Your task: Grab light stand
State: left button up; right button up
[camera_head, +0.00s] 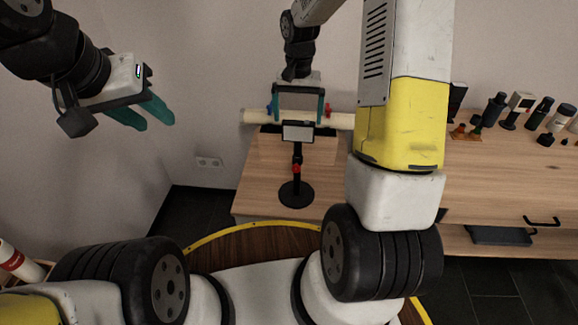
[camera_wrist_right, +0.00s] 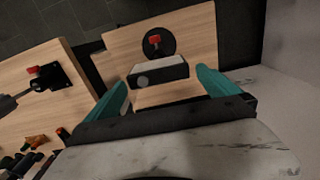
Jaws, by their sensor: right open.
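The light stand (camera_head: 297,165) stands upright on the wooden table. It has a round black base, a thin pole with a red clamp, and a small rectangular light panel on top. My right gripper (camera_head: 298,118) is open at the height of the panel, with its teal fingers to either side. In the right wrist view the panel (camera_wrist_right: 160,71) lies between the open fingertips, with the red clamp and round base beyond it. I cannot tell whether a finger touches it. My left gripper (camera_head: 157,122) is raised at the upper left, fingers apart and empty, away from the table.
A pale roll (camera_head: 258,116) lies across behind the stand. Bottles and small items (camera_head: 495,108) stand on the right of the wooden furniture (camera_head: 475,180). The right wrist view shows another black item with a red part (camera_wrist_right: 48,77). My right arm hides part of the tabletop.

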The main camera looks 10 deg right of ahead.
aim_at(298, 139)
notch_tip(298, 139, down, 9)
jog(key=shift+s+d+f, duration=0.1)
jog(key=shift+d+f, duration=0.05)
jog(key=shift+f, duration=0.05)
dwell(0.3)
jog(key=shift+c, duration=0.2)
jog(key=c, duration=1.8)
